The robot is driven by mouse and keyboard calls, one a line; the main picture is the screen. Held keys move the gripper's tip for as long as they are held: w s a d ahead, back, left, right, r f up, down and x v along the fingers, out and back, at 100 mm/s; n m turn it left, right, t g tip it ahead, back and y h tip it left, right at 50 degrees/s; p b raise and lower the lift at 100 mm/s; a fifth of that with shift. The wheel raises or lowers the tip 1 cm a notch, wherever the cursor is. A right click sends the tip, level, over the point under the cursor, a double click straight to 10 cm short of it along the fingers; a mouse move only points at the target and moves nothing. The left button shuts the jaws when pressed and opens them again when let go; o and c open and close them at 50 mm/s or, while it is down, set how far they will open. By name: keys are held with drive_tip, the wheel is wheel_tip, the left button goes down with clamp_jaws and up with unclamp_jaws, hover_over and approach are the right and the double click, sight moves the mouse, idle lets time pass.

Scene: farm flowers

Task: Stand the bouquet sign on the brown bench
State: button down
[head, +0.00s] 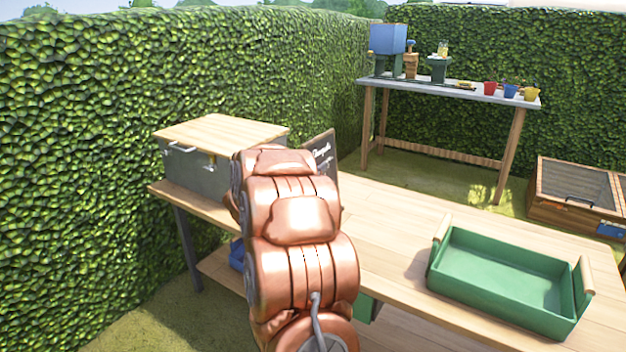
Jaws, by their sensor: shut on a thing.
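The bouquet sign (323,158) is a small dark board with white lettering and a pale edge. It shows just right of my copper arm, above the back part of the brown bench (385,230). Its lower left part is hidden behind my arm, so I cannot tell whether it touches the bench top. My gripper is hidden behind my own arm links, so its fingers and their hold do not show.
A grey box with a wooden lid (220,130) stands at the bench's left end. A green tray (505,280) with wooden handles sits at the right. Bench top between arm and tray is clear. A potting table (455,92) stands behind, with a wooden crate (578,190) to its right.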

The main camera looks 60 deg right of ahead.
drive_tip(key=f, duration=0.1)
drive_tip(key=w+f+b, duration=0.1)
drive_tip(key=w+f, duration=0.1)
drive_tip(key=shift+d+f, duration=0.25)
drive_tip(key=shift+d, duration=0.05)
drive_tip(key=shift+f, duration=0.1)
drive_tip(key=c, duration=1.2)
unclamp_jaws()
drive_tip(key=shift+f, duration=0.1)
drive_tip(key=a+p, duration=0.1)
drive_tip(key=a, duration=1.1)
drive_tip(key=shift+s, duration=0.2)
